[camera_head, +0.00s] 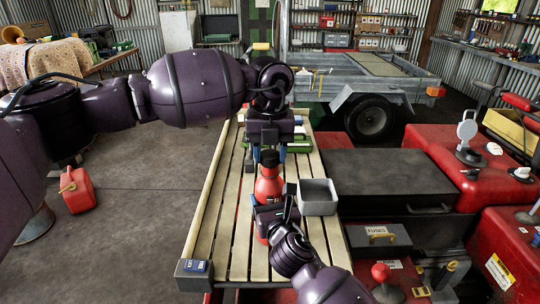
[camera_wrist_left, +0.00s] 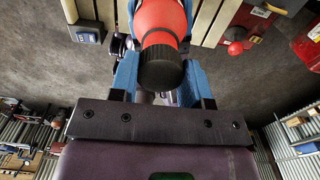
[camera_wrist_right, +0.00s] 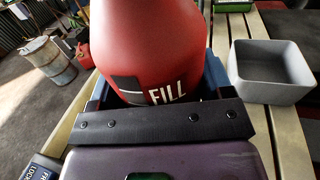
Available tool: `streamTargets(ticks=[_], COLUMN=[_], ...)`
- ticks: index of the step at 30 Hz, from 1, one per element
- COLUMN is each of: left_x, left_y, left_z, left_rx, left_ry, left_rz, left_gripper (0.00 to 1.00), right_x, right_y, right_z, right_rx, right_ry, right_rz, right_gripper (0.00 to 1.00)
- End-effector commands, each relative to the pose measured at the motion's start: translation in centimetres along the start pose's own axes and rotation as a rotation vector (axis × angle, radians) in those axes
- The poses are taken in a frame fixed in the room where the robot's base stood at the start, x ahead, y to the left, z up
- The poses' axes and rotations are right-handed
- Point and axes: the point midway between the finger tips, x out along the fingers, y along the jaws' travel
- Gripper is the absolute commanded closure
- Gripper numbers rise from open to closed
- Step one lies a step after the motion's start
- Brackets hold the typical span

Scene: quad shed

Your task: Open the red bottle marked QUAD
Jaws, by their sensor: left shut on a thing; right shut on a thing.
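The red bottle (camera_head: 268,186) stands upright on the slatted wooden rack. In the left wrist view its black cap (camera_wrist_left: 161,68) sits between the blue fingers of my left gripper (camera_head: 269,158), which is shut on it from above. My right gripper (camera_head: 267,214) is shut on the bottle's lower body from the near side and hides part of it. In the right wrist view the red body (camera_wrist_right: 150,45) fills the space between the fingers and shows the word FILL. No QUAD mark is readable.
A grey open tray (camera_head: 318,197) stands on the rack just right of the bottle. Green and white items (camera_head: 303,143) lie behind it. A blue tagged block (camera_head: 195,266) is at the rack's near left corner. Red vehicle bodywork and a lever (camera_head: 380,272) are at the right.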

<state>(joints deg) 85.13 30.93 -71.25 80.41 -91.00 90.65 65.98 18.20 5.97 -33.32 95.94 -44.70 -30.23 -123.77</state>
Motion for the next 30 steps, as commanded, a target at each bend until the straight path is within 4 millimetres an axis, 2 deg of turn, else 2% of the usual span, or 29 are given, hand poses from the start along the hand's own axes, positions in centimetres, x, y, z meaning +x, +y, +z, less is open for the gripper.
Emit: streamTargets(ticks=[11, 22, 30], left_x=[-0.2, -3.6, -4.1], left_y=[0.0, 0.0, 0.0], left_z=[0.0, 0.0, 0.0], left_rx=[0.000, 0.000, 0.000], left_ry=[0.000, -0.001, 0.000], left_rz=[0.000, -0.001, -0.001], left_gripper=[0.85, 0.85, 0.85], right_x=[0.0, 0.0, 0.0], right_y=[0.0, 0.0, 0.0], right_z=[-0.1, -0.1, -0.1], right_rx=[-0.001, -0.001, -0.001], right_ry=[0.001, 0.001, 0.001], right_rz=[-0.001, -0.001, -0.001], right_gripper=[0.93, 0.93, 0.93])
